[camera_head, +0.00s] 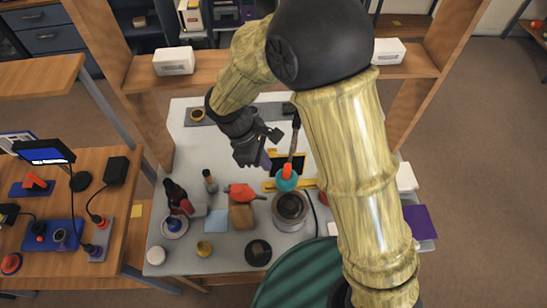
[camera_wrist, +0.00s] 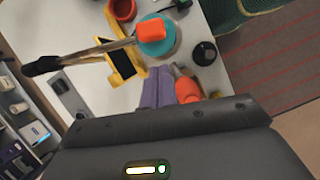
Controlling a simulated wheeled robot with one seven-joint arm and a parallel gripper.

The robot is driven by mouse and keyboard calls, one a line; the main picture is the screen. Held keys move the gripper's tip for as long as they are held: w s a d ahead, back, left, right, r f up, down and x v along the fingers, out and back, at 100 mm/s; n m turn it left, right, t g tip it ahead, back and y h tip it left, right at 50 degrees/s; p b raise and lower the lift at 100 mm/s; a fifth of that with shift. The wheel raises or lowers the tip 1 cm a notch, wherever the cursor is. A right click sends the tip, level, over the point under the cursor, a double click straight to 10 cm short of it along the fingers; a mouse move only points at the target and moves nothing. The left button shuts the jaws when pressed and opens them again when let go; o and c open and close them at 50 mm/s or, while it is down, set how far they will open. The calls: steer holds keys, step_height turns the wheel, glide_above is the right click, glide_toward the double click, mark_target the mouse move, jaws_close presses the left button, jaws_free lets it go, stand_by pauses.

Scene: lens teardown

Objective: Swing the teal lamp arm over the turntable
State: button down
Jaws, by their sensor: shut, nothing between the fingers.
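The teal lamp arm has a thin metal rod with a dark pivot end, running to a round teal head (camera_head: 287,182) that carries an orange-red block. In the wrist view the teal head (camera_wrist: 168,45) and block show above my fingers. A round grey drum with a dark top (camera_head: 291,208) stands just below the head in the head view; I cannot tell if it is the turntable.
A yellow frame with a black panel (camera_wrist: 122,62) lies under the rod. A red bulb-like piece on a brown block (camera_head: 241,214), a dark bottle (camera_head: 177,197) and a small grey bottle (camera_head: 210,181) stand left. Wooden posts and a shelf (camera_head: 206,66) bound the back.

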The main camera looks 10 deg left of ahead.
mark_target(285, 168)
steer(key=shift+s+d+r+p, duration=0.1)
steer(key=shift+d+p, duration=0.05)
steer(key=shift+d, duration=0.45)
steer(key=shift+d+r+p, duration=0.1)
steer(key=shift+d+p, duration=0.05)
steer(key=shift+d, duration=0.4)
steer(key=shift+d+f, duration=0.1)
steer(key=shift+d, duration=0.05)
steer(key=shift+s+d+n+t, duration=0.15)
steer(key=shift+d+n, duration=0.2)
steer(key=shift+d, duration=0.25)
steer(key=shift+s+d+n+t, duration=0.15)
steer(key=shift+d+n, duration=0.2)
steer(key=shift+d, duration=0.2)
steer(key=shift+w, duration=0.1)
steer(key=shift+a, duration=0.15)
steer(key=a+r+b, duration=0.2)
steer(key=a+r, duration=0.5)
steer(key=r, duration=0.2)
steer(key=shift+s+a, duration=0.25)
steer(key=shift+a, duration=0.1)
